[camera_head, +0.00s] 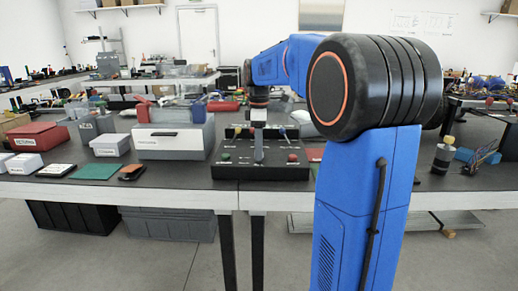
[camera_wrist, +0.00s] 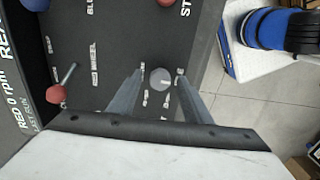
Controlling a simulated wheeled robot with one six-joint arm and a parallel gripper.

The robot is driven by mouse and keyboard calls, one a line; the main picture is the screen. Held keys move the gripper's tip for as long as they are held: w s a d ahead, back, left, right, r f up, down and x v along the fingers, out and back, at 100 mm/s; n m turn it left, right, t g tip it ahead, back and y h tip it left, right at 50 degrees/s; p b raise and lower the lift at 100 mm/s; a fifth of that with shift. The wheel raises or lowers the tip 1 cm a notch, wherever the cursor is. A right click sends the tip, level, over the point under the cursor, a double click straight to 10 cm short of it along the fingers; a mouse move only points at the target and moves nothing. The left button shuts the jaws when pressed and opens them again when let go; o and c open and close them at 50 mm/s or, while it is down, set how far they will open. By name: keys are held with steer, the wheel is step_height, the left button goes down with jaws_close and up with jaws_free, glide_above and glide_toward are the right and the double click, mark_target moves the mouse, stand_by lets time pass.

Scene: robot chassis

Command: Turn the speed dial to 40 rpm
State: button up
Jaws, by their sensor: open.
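The black control panel (camera_head: 228,170) stands on the dark table in the head view. In the wrist view its dark face (camera_wrist: 115,25) carries a round grey dial (camera_wrist: 160,78) with small white labels around it. My gripper (camera_wrist: 160,76) is open, one finger on each side of the dial. I cannot tell whether the fingers touch it. In the head view my gripper (camera_head: 259,155) points down at the panel, and the dial cannot be made out there. The panel's side reads "RED 0 rpm" and "LAST RUN" in the wrist view. The dial's setting is too small to read.
A lever with a red ball (camera_wrist: 56,93) stands left of the dial in the wrist view. A red button (camera_wrist: 168,2) and a blue ball (camera_wrist: 36,4) are at the top edge. A grey-white box (camera_head: 173,138) stands left of the panel in the head view.

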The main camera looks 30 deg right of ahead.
steer(key=c, duration=1.1)
steer(key=shift+m, duration=0.3)
steer(key=shift+o, duration=0.2)
steer(key=m, duration=0.9)
steer(key=shift+m, duration=0.4)
steer(key=m, duration=1.3)
steer(key=shift+r, duration=0.1)
steer(key=shift+m, duration=0.3)
